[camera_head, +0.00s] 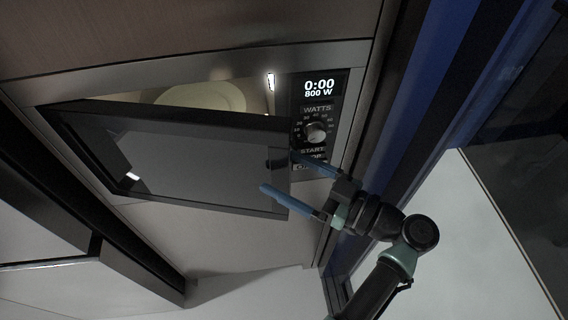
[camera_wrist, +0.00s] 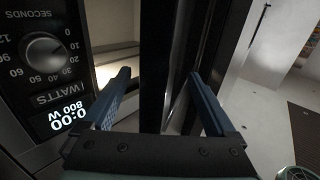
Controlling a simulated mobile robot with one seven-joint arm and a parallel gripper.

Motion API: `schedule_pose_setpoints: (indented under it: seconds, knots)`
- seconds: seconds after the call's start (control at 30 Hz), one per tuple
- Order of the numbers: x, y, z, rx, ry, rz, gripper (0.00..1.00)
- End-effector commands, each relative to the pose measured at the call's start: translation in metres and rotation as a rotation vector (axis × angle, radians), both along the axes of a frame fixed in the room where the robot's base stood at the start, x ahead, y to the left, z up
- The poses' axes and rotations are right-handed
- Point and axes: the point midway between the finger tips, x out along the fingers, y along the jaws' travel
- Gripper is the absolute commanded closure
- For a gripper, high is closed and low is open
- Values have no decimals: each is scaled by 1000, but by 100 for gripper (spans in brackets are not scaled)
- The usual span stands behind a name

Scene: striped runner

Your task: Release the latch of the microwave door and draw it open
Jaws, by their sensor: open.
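The microwave door (camera_head: 185,155) is a dark glass panel with a black frame, and it stands partly open in the head view. Behind it the lit cavity shows a pale round plate (camera_head: 203,97). My gripper (camera_head: 278,175) is at the door's free right edge, with its two blue fingers apart, one on the inner side and one on the outer side. In the wrist view the door edge (camera_wrist: 155,75) stands between the open fingers of my gripper (camera_wrist: 158,85). I cannot tell whether either finger touches it. The latch is not clearly visible.
A wood-toned cabinet front (camera_head: 180,35) is above. A blue panel (camera_head: 425,95) stands to the right. Pale surface shows below the door.

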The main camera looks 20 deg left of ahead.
Motion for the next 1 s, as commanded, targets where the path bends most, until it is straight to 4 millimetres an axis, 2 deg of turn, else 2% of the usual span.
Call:
schedule_pose_setpoints:
  seconds: [0.13,0.4,0.9,1.0]
  knots:
    - [1,9,0,-1,1,-1,8]
    - [1,10,-1,-2,1,-1,10]
    - [1,10,0,-2,1,-2,100]
    - [1,10,0,-1,1,-3,100]
